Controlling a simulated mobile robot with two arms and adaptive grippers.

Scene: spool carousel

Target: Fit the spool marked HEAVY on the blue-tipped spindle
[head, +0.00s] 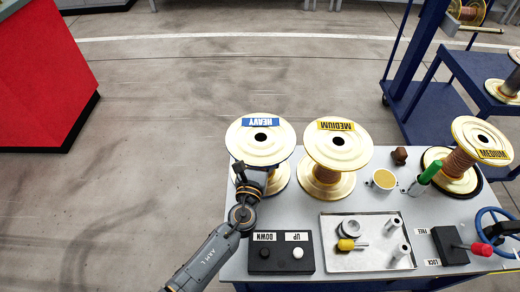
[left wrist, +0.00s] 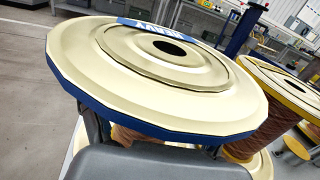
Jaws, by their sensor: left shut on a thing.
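The HEAVY spool (head: 277,147) is cream with a blue HEAVY label. It is upright at the back left of the grey table, and whether its base touches the table is unclear. My left gripper (head: 247,176) is shut on it at its near side, below the top flange. In the left wrist view the HEAVY spool (left wrist: 120,70) fills the frame, its top flange blue-edged with a dark centre hole. My left gripper (left wrist: 150,145) is under that flange, its fingertips mostly hidden. The blue-tipped spindle is not visible. My right gripper is not in view.

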